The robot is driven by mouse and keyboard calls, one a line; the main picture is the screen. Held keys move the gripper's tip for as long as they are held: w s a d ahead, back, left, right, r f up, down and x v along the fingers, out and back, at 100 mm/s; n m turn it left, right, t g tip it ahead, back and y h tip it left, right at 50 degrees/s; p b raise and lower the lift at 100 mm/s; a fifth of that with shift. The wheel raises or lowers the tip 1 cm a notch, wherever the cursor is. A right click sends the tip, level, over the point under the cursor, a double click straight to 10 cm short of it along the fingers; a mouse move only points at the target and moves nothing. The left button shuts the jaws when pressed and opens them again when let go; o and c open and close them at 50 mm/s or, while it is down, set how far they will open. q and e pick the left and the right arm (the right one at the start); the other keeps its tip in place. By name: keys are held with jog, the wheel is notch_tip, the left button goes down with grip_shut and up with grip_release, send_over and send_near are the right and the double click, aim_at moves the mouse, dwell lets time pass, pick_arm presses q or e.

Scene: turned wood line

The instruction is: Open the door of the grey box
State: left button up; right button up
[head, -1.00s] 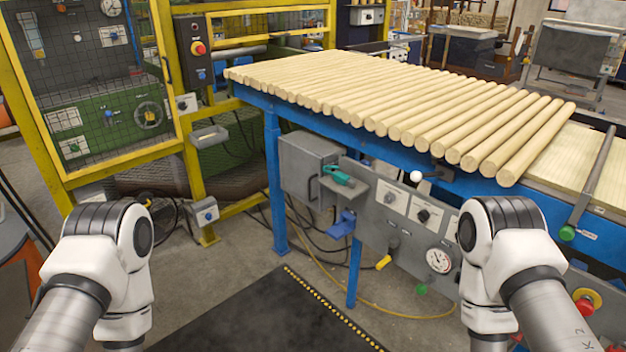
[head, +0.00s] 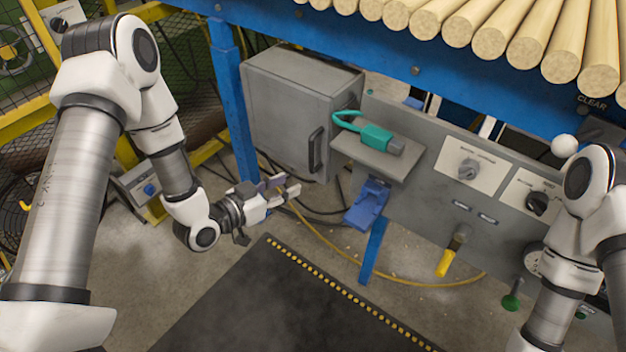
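The grey box (head: 285,112) hangs below the blue table frame, left of the control panel. Its door faces me and looks shut, with a dark upright handle (head: 316,149) near the door's right edge. My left gripper (head: 290,188) is below and a little left of the handle in the picture, apart from it. Its fingers point right and nothing shows between them; they look parted. My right arm comes in at the right edge, and its gripper is out of the frame.
A grey shelf (head: 372,160) right of the box bears a teal-handled tool (head: 372,136). Below it is a blue bracket (head: 367,203). A blue table leg (head: 232,100) stands left of the box. A yellow hose crosses the floor. Wooden rods (head: 450,18) lie above.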

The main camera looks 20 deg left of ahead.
aim_at(311, 169)
pick_arm(q)
jog(key=w+d+r, duration=0.1)
jog(key=w, duration=0.1)
jog(key=w+d+r+t+h+b, duration=0.1)
jog(key=w, duration=0.2)
jog(key=w+d+r+m+t+b, duration=0.1)
jog(key=w+d, duration=0.1)
jog(key=shift+w+r+h, duration=0.1)
jog(key=shift+w+h, duration=0.3)
grip_shut()
pick_arm(e)
notch_tip(311, 169, down, 4)
jog(key=shift+s+r, duration=0.15)
jog(key=shift+r, duration=0.05)
